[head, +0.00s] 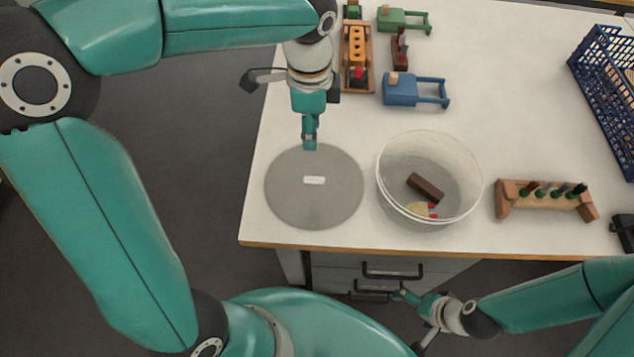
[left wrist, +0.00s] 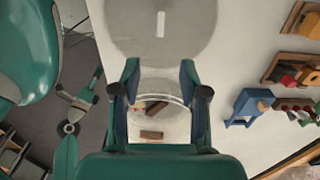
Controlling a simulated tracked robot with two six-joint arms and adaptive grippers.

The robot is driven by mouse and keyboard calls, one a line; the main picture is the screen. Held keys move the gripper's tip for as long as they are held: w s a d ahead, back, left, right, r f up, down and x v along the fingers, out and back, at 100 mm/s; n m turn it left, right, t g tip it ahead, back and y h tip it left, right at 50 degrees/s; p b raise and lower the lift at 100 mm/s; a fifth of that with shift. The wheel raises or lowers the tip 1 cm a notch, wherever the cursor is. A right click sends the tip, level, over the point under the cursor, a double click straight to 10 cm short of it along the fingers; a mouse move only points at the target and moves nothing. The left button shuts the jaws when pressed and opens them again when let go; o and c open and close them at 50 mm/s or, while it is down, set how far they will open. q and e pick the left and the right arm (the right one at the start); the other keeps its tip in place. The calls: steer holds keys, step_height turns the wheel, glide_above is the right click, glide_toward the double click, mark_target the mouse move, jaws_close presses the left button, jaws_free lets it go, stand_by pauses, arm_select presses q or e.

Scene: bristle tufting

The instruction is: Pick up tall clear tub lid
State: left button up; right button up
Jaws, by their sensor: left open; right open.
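The tub lid (head: 313,210) is a flat grey see-through disc with a small white bar handle (head: 314,180) at its middle. It lies on the table near the front left corner, and also shows at the top of the left wrist view (left wrist: 190,45). My left gripper (head: 309,146) is open and empty, above the lid's far edge and away from the handle. In the left wrist view its two fingers (left wrist: 160,82) stand wide apart. The clear tub (head: 390,195) stands open just right of the lid. My right gripper (head: 410,318) is open and empty, low in front of the table.
The tub holds a brown block (head: 425,187) and small red and tan pieces. A wooden rack (head: 545,199) stands right of it. Wooden tools, including a blue one (head: 402,90), lie farther back. A blue basket (head: 602,100) stands at the right. The table centre is clear.

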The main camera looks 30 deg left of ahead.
arm_select(q)
glide_above(314, 177)
steer(key=f, duration=1.1)
steer(key=shift+s+a+f, duration=0.2)
steer(key=shift+s+f, duration=0.15)
steer(key=shift+w+d+f, duration=0.15)
steer(key=shift+w+f, duration=0.05)
steer(key=shift+f, duration=1.15)
steer(key=shift+w+d+f, duration=0.1)
steer(key=shift+w+f, duration=0.05)
steer(key=shift+f, duration=1.15)
jaws_close()
